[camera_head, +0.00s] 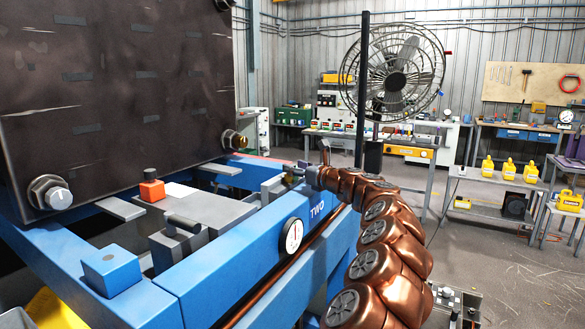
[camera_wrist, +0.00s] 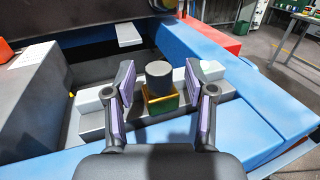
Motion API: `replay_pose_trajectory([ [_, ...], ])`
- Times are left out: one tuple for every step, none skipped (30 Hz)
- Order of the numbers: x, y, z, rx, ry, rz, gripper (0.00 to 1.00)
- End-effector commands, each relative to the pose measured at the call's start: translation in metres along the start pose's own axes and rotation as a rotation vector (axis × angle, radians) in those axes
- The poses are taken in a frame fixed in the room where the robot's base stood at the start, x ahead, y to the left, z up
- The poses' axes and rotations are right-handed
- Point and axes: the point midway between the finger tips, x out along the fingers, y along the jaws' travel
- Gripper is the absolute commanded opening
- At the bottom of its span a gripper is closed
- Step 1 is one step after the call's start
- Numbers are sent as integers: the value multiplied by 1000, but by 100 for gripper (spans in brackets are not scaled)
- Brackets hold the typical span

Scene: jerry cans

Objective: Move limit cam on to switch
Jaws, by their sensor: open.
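A dark grey cylinder (camera_wrist: 160,76) stands upright on a small yellow-and-green square block (camera_wrist: 160,103) in the wrist view. The block rests on a light grey stepped rail (camera_wrist: 95,118) inside the blue frame. My gripper (camera_wrist: 160,70) is open, with one purple-padded finger on each side of the cylinder and block and visible gaps to both. In the head view my gripper (camera_head: 298,173) is low over the frame's far right part, and the block is mostly hidden there. I cannot tell for sure which parts are the limit cam and the switch.
A large dark scratched panel (camera_head: 115,90) stands above at left. A fan (camera_head: 395,78) and benches stand behind, with open floor at right.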

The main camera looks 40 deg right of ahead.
Motion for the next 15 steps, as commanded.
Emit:
replay_pose_trajectory([
  [-6, 1, 0, 3, -1, 2, 55],
  [-9, 1, 0, 5, -1, 1, 55],
  [-14, 0, -1, 5, 0, 1, 55],
  [-18, 0, 0, 3, 0, 0, 55],
  [-22, 0, 0, 2, -1, -1, 55],
  [-27, 0, 2, 1, -3, -1, 55],
  [-30, 0, 2, 1, -3, 0, 55],
  [-34, 0, 1, 2, -2, 0, 55],
  [-39, 0, 0, 3, 0, 0, 55],
  [-43, 0, -1, 4, 0, 0, 55],
  [-47, 0, -1, 4, 0, 0, 55],
  [-52, 1, 0, 2, 0, 1, 55],
  [-57, 0, 0, 1, -2, 0, 55],
  [-62, -1, 1, 2, -2, -2, 55],
  [-68, 0, 1, 1, -2, -1, 55],
])
